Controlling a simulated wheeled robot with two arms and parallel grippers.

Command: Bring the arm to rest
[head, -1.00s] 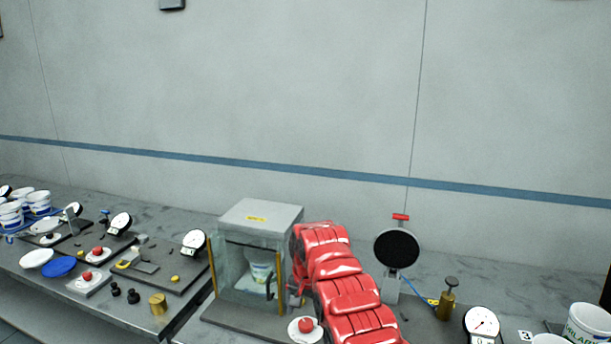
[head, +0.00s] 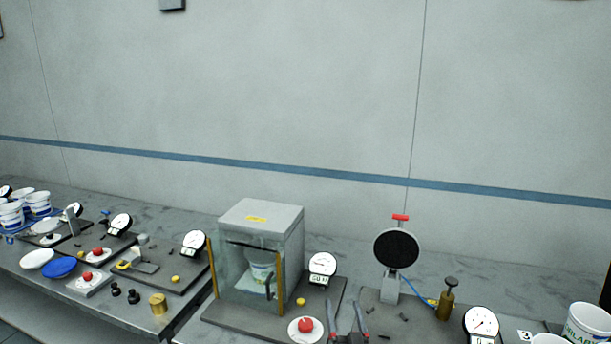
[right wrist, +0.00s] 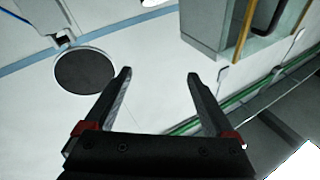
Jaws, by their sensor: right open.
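My right gripper (head: 345,303) shows low in the head view, its two fingertips apart with nothing between them. It is in front of the bench plate, right of the red button (head: 306,325) on its white dish. In the right wrist view the two fingers (right wrist: 159,73) are also spread and empty. The rest of my right arm is below the frame edge. My left gripper is not in view.
A glass-fronted box (head: 262,217) with a white tub inside stands left of the gripper. A dial gauge (head: 322,264) is behind it. A black disc on a stand (head: 396,248) and a brass cylinder (head: 446,303) are to the right.

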